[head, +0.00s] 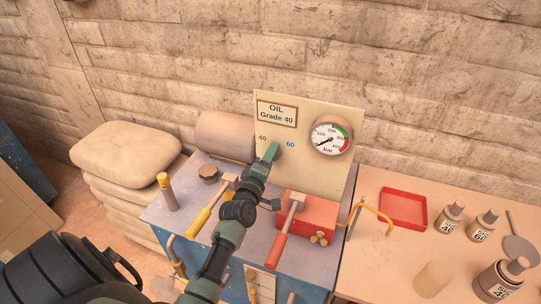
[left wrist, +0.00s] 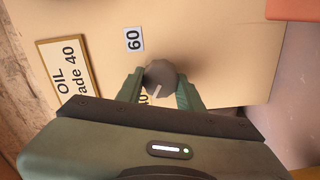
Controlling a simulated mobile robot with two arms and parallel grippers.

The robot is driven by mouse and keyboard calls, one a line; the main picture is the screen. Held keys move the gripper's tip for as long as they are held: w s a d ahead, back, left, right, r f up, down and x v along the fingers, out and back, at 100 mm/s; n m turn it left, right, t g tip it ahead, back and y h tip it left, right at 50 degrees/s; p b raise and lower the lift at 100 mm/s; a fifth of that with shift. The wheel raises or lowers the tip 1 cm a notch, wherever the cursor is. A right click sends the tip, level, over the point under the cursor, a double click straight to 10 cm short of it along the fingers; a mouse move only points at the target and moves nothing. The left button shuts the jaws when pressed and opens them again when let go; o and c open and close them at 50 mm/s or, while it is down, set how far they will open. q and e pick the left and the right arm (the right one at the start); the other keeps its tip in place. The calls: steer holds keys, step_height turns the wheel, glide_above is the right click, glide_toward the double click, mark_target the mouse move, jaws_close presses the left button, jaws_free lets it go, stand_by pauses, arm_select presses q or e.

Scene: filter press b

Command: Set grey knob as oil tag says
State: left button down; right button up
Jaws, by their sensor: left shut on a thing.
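The oil tag (head: 277,113) on the upright cream panel (head: 310,170) reads "OIL Grade 40"; it also shows in the left wrist view (left wrist: 70,72). The grey knob (left wrist: 160,75) is round and faceted, with a pale pointer line toward the 40 mark, which is partly hidden by my gripper. My left gripper (left wrist: 160,82) is shut on the knob, one finger on each side. In the head view my left gripper (head: 272,152) hides most of the knob. My right gripper is out of view.
A pressure gauge (head: 331,137) sits on the panel's right. The right table holds a red tray (head: 403,208), a bent yellow bar (head: 375,212) and several bottles.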

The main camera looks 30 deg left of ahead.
arm_select(q)
steer(key=c, duration=0.9)
jaws_free()
steer(key=b+v, duration=0.1)
steer(key=v, duration=0.6)
steer(key=shift+s+b, duration=0.4)
